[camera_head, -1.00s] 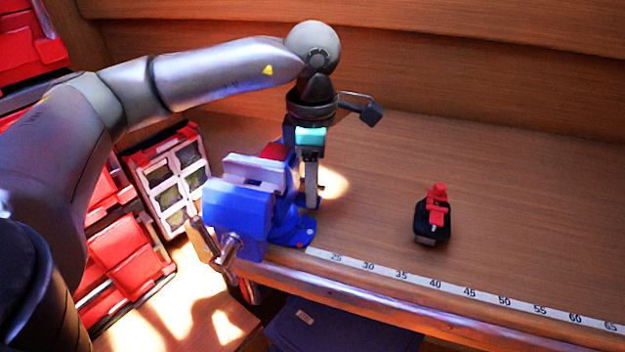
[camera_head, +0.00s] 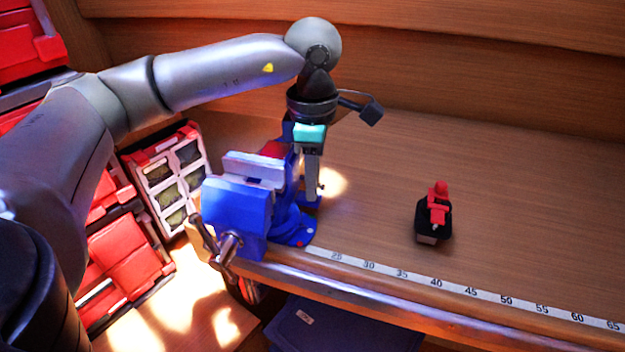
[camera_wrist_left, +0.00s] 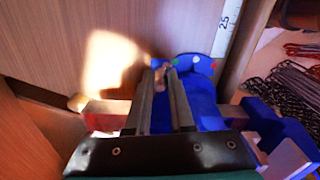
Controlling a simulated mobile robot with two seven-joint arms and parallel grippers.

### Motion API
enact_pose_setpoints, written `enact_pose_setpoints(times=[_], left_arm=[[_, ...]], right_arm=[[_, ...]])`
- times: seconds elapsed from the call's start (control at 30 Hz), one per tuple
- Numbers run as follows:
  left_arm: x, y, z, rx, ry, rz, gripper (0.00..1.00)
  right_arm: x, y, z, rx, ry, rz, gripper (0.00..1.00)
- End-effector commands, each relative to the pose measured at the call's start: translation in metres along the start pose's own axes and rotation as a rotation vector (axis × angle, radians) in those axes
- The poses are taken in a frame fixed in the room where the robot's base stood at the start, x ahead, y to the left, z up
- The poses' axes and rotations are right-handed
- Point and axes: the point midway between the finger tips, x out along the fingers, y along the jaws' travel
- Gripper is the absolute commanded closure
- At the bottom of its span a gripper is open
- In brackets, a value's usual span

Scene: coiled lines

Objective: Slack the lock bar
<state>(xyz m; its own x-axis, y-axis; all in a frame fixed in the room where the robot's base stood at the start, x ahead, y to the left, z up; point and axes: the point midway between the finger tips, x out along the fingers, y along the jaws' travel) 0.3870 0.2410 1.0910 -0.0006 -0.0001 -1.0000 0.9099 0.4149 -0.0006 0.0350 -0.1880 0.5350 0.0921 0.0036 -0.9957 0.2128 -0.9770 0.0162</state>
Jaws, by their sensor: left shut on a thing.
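A blue bench vise (camera_head: 236,212) stands at the left end of the wooden bench, its pale jaws upward. My left gripper (camera_head: 312,194) points down behind the vise, close to its swivel base. In the left wrist view the gripper (camera_wrist_left: 163,72) has its two fingers close together over the blue base (camera_wrist_left: 203,100), shut on a small part there. I take this part to be the lock bar (camera_head: 321,187), whose small end shows beside the fingers in the head view. The rest of the bar is hidden by the fingers. My right gripper is not in view.
A red clamp-like tool on a black base (camera_head: 434,222) stands to the right on the bench. A measuring strip (camera_head: 455,287) runs along the front edge. Red bins and a compartment case (camera_head: 171,178) are at left. The bench's right side is mostly clear.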

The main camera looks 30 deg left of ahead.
Motion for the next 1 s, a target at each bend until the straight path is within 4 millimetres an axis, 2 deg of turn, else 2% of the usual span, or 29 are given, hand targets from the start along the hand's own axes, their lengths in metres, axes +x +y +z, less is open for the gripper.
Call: enact_pose_setpoints(times=[0.27, 0.3, 0.57, 0.83, 1.0], left_arm=[[-0.001, 0.000, 0.000, 0.022, -0.001, 0.001, 1.00], [-0.001, 0.000, 0.000, 0.022, -0.001, 0.001, 0.77], [0.000, 0.000, 0.000, 0.021, -0.001, 0.001, 0.49], [-0.002, 0.000, 0.000, 0.021, -0.001, 0.001, 0.49], [-0.019, 0.001, 0.001, 0.021, -0.003, 0.003, 0.49]], right_arm=[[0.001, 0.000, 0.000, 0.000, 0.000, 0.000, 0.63], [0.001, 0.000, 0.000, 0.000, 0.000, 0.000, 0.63], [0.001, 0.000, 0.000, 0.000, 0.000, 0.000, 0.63], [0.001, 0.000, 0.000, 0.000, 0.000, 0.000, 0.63], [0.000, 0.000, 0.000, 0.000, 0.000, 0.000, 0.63]])
